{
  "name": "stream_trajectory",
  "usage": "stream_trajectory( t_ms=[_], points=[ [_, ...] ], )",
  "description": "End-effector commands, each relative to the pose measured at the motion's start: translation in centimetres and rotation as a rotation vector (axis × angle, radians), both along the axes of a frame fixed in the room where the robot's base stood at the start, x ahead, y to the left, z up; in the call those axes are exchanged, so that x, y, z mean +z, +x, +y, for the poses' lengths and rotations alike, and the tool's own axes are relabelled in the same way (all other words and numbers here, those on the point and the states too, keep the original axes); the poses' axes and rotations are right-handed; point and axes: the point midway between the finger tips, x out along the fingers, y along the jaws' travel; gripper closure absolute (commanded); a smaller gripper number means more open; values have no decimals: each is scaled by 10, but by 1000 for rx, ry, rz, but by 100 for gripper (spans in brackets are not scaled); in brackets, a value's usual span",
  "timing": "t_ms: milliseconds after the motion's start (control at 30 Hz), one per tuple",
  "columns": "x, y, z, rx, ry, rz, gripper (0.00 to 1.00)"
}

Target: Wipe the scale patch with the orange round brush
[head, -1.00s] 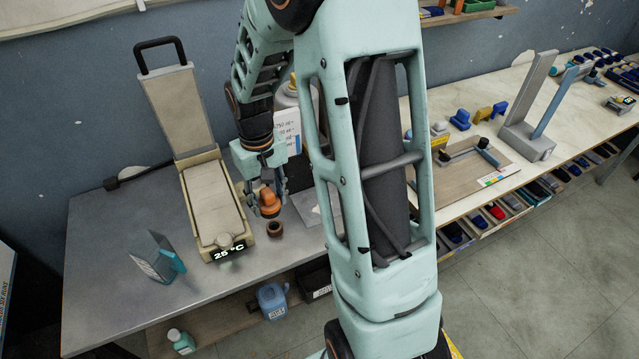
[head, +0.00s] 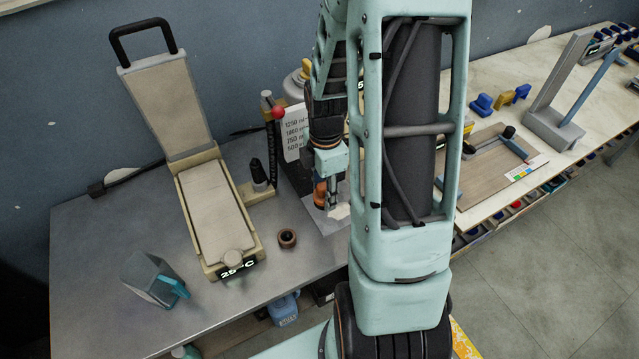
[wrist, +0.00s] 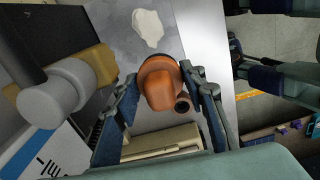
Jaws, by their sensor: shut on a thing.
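My gripper (head: 329,190) is shut on the orange round brush (head: 320,193), whose rounded orange body sits between the two fingers in the wrist view (wrist: 158,84). The scale patch (head: 339,211) is a pale, uneven blotch on a grey plate (head: 318,217) at the right of the bench. It also shows in the wrist view (wrist: 148,27), beyond the brush and uncovered. The brush is close to the patch in the head view, a little behind it. I cannot tell how high the brush is above the plate. My arm hides the plate's right part.
A small brown ring (head: 287,238) stands on the bench left of the plate. A beige device (head: 213,213) reading 25 °C stands further left. A rod with a red ball (head: 278,112) and a volume-marked panel (head: 296,132) stand behind. A blue-grey holder (head: 150,279) is at front left.

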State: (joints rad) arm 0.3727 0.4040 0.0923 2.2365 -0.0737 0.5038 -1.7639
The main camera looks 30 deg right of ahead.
Motion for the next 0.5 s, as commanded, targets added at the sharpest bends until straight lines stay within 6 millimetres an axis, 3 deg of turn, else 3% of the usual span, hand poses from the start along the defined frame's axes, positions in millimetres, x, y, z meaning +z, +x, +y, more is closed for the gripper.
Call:
stream_trajectory(
  t_ms=[267,500],
  points=[
    [-8,-4,-4,66,0,1,100],
    [-28,-4,-4,66,0,1,100]
  ],
)
